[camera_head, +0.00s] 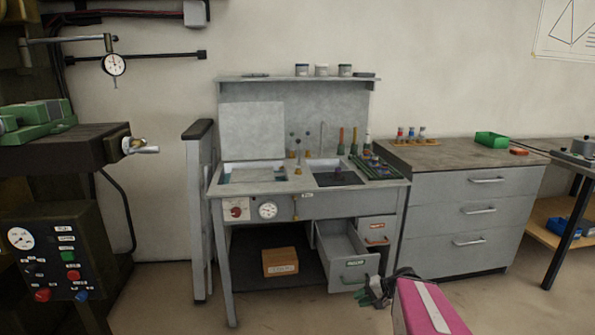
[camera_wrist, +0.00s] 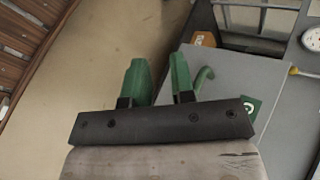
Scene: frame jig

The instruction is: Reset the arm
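My gripper (camera_head: 378,290) is low in front of the workbench, beside the pulled-out lower drawer (camera_head: 340,241). In the wrist view its two green fingers (camera_wrist: 159,78) stand apart, with bare floor visible between them and nothing held. A grey panel (camera_wrist: 245,75) with a green curved handle (camera_wrist: 204,77) lies just right of the fingers in the wrist view. I cannot tell whether the right finger touches the handle. My pink arm link runs off the bottom of the head view.
The grey workbench (camera_head: 318,205) carries hand tools and has a cardboard box (camera_head: 280,262) on its lower shelf. A drawer cabinet (camera_head: 470,210) stands to its right, a dark machine with a control panel (camera_head: 50,255) to its left. Floor (camera_head: 180,300) is clear in front.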

